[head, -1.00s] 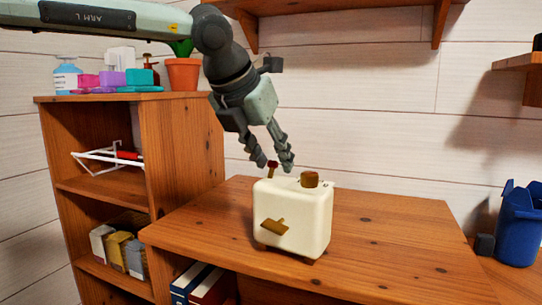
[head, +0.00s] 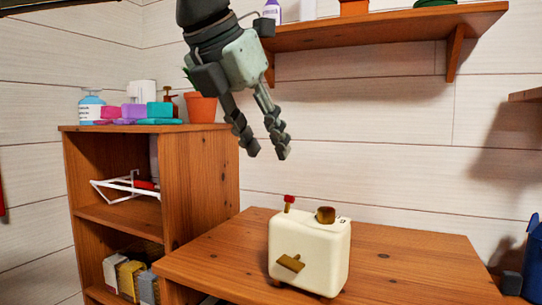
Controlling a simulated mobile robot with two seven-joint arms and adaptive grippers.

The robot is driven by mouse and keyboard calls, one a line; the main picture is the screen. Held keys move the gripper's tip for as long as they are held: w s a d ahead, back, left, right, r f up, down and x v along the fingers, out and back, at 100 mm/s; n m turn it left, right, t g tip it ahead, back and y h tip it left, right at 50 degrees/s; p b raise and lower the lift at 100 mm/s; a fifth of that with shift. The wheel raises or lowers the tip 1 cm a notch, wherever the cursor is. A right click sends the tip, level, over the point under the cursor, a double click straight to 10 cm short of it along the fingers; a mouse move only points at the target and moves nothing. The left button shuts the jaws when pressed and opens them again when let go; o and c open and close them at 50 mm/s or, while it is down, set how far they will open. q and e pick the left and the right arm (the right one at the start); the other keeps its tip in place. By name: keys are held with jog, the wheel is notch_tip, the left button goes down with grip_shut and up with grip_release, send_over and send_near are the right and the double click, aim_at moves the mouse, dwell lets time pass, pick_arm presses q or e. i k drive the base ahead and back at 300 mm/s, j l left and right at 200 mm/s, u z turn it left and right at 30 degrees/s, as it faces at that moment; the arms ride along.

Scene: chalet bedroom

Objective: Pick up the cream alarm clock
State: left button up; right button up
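The cream alarm clock (head: 323,262) is a boxy, rounded cream body standing upright on the wooden table (head: 410,272). It has a brass key on its front face, a brown knob on top and a small red-tipped stem at its top left. My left gripper (head: 266,153) hangs above the clock and a little to its left, fingers pointing down. Its fingers are apart with nothing between them, and clear space shows between the fingertips and the clock. My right gripper is not in view.
A wooden shelf unit (head: 199,185) stands at the left, with bottles, coloured blocks and a plant pot (head: 201,108) on top. A wall shelf (head: 385,29) is above, right of the gripper. A blue bin (head: 533,262) is at the right edge. The table around the clock looks clear.

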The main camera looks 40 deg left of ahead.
aim_at(324, 250)
jog(key=k+l, duration=0.8)
